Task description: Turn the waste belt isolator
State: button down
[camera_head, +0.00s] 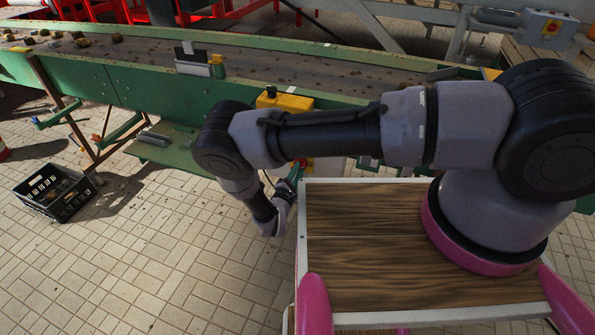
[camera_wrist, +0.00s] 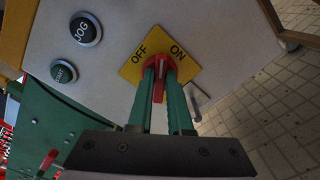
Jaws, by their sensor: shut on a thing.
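The isolator is a red rotary knob (camera_wrist: 159,88) on a yellow plate (camera_wrist: 132,72) marked OFF on the left and ON on the right. The plate is on a pale control box (camera_wrist: 120,35). My gripper (camera_wrist: 161,68) has its two green fingers on either side of the knob's grip bar and is shut on it. The bar runs roughly up and down in the wrist view; which mark it points to I cannot tell. In the head view the knob (camera_head: 301,163) is partly hidden by my gripper (camera_head: 294,175), beside the green conveyor.
The box also carries a black JOG button (camera_wrist: 85,29) and a green START button (camera_wrist: 64,72). A small grey metal lever (camera_wrist: 201,98) is right of the knob. The green conveyor (camera_head: 130,88) runs behind. A black crate (camera_head: 55,192) stands on the tiled floor, left.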

jog(key=shift+f+m, duration=0.15)
jog(key=shift+m, duration=1.65)
jog(key=shift+f+m, duration=0.1)
jog(key=shift+m, duration=1.7)
jog(key=c, duration=0.8)
grip_release()
jog(key=shift+c, duration=0.2)
jog(key=shift+s, duration=0.15)
jog(key=v, duration=1)
jog(key=shift+s, duration=0.25)
jog(key=shift+a+r, duration=0.1)
